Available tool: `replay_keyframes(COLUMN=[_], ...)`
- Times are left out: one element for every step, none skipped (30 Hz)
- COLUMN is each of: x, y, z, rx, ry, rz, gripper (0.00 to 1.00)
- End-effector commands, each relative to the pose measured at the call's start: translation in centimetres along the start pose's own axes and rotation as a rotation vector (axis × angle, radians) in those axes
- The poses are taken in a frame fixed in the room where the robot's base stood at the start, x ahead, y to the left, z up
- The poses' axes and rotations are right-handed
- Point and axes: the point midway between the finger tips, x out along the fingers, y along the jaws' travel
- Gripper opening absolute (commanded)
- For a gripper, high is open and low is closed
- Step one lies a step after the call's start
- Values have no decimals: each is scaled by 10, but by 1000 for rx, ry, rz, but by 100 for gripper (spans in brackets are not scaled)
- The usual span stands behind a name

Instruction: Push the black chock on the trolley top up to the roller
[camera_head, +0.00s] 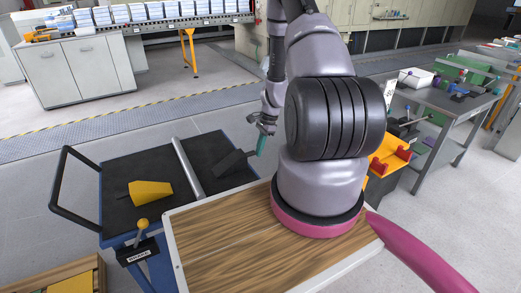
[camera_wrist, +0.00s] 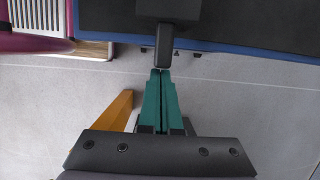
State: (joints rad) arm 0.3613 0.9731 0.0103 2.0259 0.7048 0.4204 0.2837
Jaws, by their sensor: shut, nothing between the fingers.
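The trolley top (camera_head: 128,163) is a dark mat with a blue edge. A light grey roller (camera_head: 187,168) lies across it. The black chock (camera_head: 230,163) lies to the right of the roller, with a visible gap between them. Its narrow bar points away from the roller to my gripper. My gripper (camera_head: 262,143) is shut, with nothing between its teal fingers. In the wrist view the fingertips (camera_wrist: 160,73) are at the end of the bar (camera_wrist: 162,48); whether they touch is unclear. The chock's far side is cut off there.
A yellow chock (camera_head: 150,191) sits left of the roller. A wood-topped surface (camera_head: 225,243) is in front. Orange bins (camera_head: 390,158) and a grey bench (camera_head: 445,103) stand right.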

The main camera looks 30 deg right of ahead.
Motion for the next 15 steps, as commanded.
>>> replay_keyframes(x=[0,0,2,3,4,7,9,11,13,15,17,18,20,20,21], y=[0,0,0,0,0,-1,0,0,0,0,0,0,0,0,0], z=[0,2,6,10,15,24,31,37,46,51,56,62,66,69,71], rx=[0,-1,-2,-3,-4,-5,-6,-6,-4,-5,-5,-4,-4,-4,-3], ry=[0,0,-1,-1,-1,-2,-2,-2,-3,-1,-1,-2,-1,-1,-1], rz=[0,0,0,1,1,1,1,2,1,1,1,0,0,1,1], gripper=[0,0,0,0,0,0,0,0,0,0,0,0,0,0,0])
